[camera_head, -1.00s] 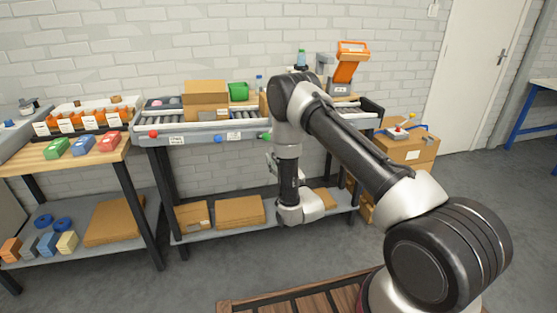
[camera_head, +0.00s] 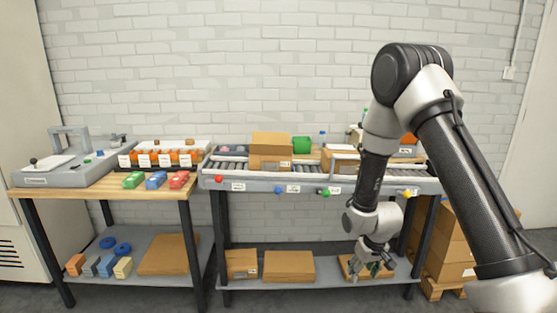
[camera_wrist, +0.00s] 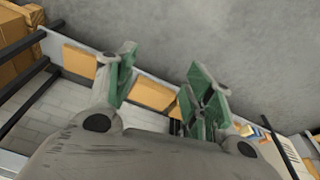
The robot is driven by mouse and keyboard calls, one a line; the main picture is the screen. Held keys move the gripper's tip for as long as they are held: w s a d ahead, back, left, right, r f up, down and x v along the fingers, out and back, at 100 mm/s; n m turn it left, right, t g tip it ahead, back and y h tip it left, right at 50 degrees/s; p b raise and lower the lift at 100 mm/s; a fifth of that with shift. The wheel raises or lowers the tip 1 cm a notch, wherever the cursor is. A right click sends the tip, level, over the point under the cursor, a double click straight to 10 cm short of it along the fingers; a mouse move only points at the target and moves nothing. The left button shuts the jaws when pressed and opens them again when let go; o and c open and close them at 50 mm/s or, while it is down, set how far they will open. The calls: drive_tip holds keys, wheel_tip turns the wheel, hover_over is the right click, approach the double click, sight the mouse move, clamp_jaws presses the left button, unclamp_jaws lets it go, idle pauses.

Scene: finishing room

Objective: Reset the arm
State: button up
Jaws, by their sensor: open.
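My gripper (camera_head: 374,268) hangs at the end of my arm on the right of the head view, pointing down in front of the lower shelf. In the wrist view my gripper (camera_wrist: 162,92) shows two green-padded fingers spread wide apart. Nothing is between them. My arm is bent, with its elbow high at the upper right of the head view and the wrist low.
A roller conveyor bench (camera_head: 300,188) stands behind my gripper with an open carton (camera_head: 270,160) on it. A wooden workbench (camera_head: 90,190) is at left. Flat cartons (camera_head: 289,266) lie on the lower shelf. Stacked boxes (camera_head: 455,240) stand at right.

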drive_tip(key=s+d+r+m, duration=0.1)
drive_tip(key=s+d+r, duration=0.2)
drive_tip(key=s+r, duration=0.6)
drive_tip(key=s+d+r+t, duration=0.1)
drive_tip(key=s+d+r, duration=0.2)
drive_tip(key=s+r, duration=0.6)
drive_tip(key=s+d+r+m, duration=0.1)
drive_tip(key=s+d+r, duration=0.2)
drive_tip(key=s+r, duration=0.5)
wheel_tip(320, 180, up, 12)
drive_tip(key=shift+s+d+m+t, duration=0.15)
drive_tip(key=shift+s+m+t, duration=0.15)
drive_tip(key=shift+s+t, duration=0.1)
